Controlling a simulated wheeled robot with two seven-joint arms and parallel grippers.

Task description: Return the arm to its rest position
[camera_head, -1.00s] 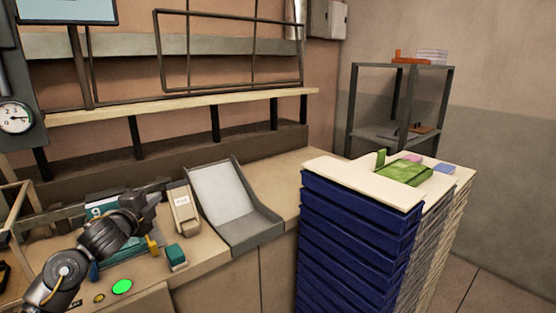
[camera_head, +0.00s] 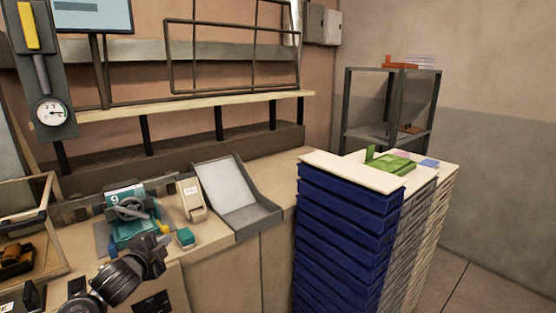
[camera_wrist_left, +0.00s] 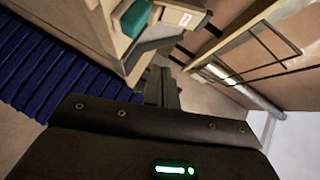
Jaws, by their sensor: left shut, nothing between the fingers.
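My left arm comes in at the bottom left of the head view, its dark gripper (camera_head: 154,250) shut and empty. The gripper is in front of and below the teal machine (camera_head: 122,232), with visible counter between parts of them. In the left wrist view the shut dark fingers (camera_wrist_left: 160,86) show beyond the dark wrist housing, with nothing seen between them. The right gripper is not in view.
A teal block (camera_head: 185,237), a small beige labelled stand (camera_head: 190,197) and a grey sloped tray (camera_head: 262,219) stand on the counter. A wooden-framed case (camera_head: 52,232) stands left.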

